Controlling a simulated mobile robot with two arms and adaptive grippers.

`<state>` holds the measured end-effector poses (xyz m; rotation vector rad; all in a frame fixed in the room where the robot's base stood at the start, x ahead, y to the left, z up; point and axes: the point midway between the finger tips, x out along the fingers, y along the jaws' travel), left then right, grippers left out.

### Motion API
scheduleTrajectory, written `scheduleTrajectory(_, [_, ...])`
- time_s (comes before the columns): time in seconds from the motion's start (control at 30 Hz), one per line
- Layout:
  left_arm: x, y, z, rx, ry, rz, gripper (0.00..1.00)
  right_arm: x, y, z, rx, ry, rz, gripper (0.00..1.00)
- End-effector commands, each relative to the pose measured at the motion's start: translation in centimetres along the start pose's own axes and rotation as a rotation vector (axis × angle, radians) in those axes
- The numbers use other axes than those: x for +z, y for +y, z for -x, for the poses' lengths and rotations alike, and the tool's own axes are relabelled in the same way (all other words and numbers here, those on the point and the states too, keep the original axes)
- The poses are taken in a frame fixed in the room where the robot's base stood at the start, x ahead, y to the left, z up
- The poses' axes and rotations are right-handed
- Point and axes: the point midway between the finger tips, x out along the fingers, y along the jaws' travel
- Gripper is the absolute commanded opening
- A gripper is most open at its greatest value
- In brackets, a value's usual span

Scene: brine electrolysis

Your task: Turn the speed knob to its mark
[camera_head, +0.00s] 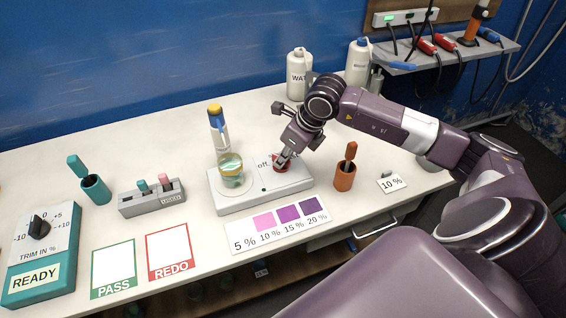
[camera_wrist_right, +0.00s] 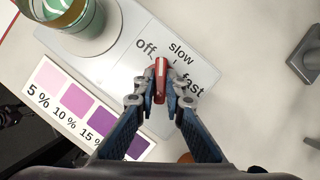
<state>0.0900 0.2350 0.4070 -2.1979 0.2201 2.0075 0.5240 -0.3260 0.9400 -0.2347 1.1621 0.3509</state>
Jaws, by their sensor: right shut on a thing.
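The stirrer (camera_head: 262,200) is a pale flat unit in the middle of the table, with a beaker (camera_head: 231,170) of liquid on its left plate. The red speed knob (camera_head: 281,163) sits on its right part, partly hidden by my right gripper (camera_head: 285,158) in the head view. In the right wrist view, my right gripper (camera_wrist_right: 160,92) is shut on the knob (camera_wrist_right: 160,80). The knob's white pointer line runs nearly straight up the picture, between the printed "off" (camera_wrist_right: 146,48) and "slow" (camera_wrist_right: 181,51); "fast" (camera_wrist_right: 191,83) is to the right. My left gripper is not in view.
An orange holder (camera_head: 345,178) stands close right of the stirrer, with a "10 %" card (camera_head: 391,184) beyond. A colour chart (camera_head: 279,224) lies in front. A grey rack (camera_head: 151,198), a teal holder (camera_head: 96,189) and the trim box (camera_head: 42,252) stand left. White bottles (camera_head: 298,75) stand behind.

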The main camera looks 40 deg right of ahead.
Motion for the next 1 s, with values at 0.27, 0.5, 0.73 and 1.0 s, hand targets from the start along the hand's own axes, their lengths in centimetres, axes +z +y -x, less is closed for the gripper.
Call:
scheduleTrajectory(0.27, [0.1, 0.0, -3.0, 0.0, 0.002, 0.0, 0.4, 0.1, 0.1, -0.3, -0.101, -0.007, -0.237, 0.0])
scheduleTrajectory(0.5, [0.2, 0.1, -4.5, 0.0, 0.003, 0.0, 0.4, 0.2, 0.2, -0.2, -0.172, -0.006, -0.411, 0.0])
scheduleTrajectory(0.73, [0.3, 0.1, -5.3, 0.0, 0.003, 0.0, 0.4, 0.3, 0.2, 0.0, -0.217, -0.006, -0.523, 0.0])
scheduleTrajectory(1.0, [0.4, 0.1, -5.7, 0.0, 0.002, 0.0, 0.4, 0.3, 0.2, 0.1, -0.242, -0.004, -0.581, 0.0])
